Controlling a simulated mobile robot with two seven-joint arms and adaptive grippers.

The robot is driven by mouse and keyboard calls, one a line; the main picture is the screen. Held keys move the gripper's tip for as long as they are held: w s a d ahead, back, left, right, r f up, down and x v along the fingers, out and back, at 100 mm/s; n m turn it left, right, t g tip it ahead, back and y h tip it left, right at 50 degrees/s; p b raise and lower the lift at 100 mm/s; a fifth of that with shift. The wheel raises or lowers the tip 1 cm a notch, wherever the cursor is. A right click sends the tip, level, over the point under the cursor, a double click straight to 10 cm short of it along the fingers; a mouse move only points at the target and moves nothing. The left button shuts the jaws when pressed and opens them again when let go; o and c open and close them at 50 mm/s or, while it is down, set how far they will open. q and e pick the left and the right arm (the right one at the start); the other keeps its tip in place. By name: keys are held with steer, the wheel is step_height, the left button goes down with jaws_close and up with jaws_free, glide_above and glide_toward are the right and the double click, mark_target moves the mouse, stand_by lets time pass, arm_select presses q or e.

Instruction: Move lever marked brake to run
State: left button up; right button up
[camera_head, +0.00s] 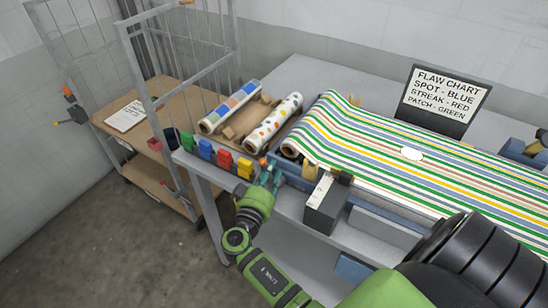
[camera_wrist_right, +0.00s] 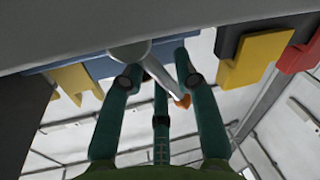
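The lever has a grey shaft on a round grey hub and an orange tip. In the head view, its orange tip (camera_head: 262,162) shows at the press's front left corner. In the right wrist view, the lever (camera_wrist_right: 158,73) slants down from its hub between my fingers. My right gripper (camera_head: 268,176) is at the lever, and its green fingers (camera_wrist_right: 160,100) are spread apart around it, not closed. I cannot tell whether a finger touches the shaft. No brake or run marking is readable. My left gripper is not in view.
Green, blue, red and yellow blocks (camera_head: 206,150) line the table's front edge left of the lever. Striped sheet (camera_head: 390,150) covers the press. Two patterned rolls (camera_head: 274,118) lie behind. A grey box (camera_head: 325,205) stands close right of my gripper. A wire cart (camera_head: 150,90) stands left.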

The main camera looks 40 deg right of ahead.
steer(key=shift+w, duration=0.1)
steer(key=shift+r, duration=0.1)
jaws_close()
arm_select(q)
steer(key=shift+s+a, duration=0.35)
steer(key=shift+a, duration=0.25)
